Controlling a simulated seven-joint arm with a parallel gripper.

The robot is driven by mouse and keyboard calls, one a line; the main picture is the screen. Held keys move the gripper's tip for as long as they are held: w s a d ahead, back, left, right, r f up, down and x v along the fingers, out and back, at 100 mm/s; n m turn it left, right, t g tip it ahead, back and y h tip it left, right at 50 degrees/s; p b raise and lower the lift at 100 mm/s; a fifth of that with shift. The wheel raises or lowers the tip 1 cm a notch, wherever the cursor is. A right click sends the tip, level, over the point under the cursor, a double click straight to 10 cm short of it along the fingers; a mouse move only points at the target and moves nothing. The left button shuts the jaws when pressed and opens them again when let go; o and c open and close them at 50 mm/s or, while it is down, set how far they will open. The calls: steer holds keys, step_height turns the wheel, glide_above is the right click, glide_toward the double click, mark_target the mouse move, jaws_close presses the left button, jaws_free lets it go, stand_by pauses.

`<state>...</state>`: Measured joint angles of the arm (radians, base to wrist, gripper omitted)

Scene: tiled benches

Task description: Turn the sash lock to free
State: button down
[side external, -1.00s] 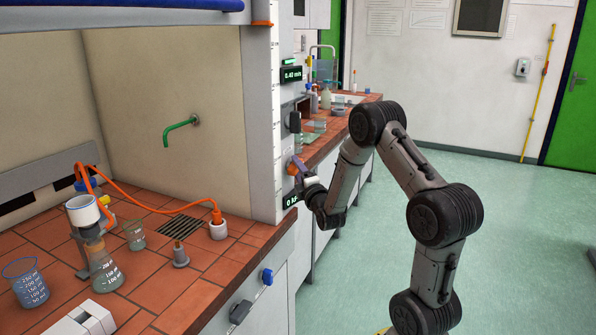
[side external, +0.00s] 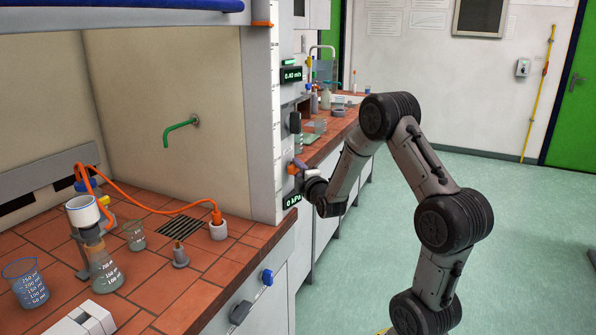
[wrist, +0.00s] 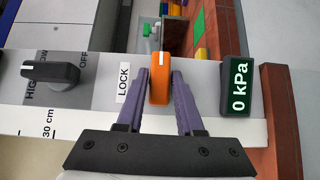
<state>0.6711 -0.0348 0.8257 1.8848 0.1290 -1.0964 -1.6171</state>
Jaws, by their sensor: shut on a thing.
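The sash lock is an orange knob (wrist: 159,82) with a short white mark near its upper end in the wrist view. It lies lengthwise up and down there, beside a white LOCK label (wrist: 124,82) on its left. No label for free can be read. My gripper (wrist: 160,80) is shut on the knob, one purple finger on each side. In the side external view my gripper (side external: 299,168) is at the fume hood's front post, and the orange knob (side external: 292,169) shows only partly beside the fingers.
A black dial (wrist: 52,73) marked HIGH, LOW and OFF is left of the lock in the wrist view. A 0 kPa display (wrist: 237,85) is close on the right. Glassware stands on the tiled bench (side external: 150,290).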

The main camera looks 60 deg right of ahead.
steer(key=c, duration=0.6)
jaws_free()
steer(key=shift+c, duration=0.2)
steer(key=v, duration=1.4)
steer(key=shift+w, duration=0.1)
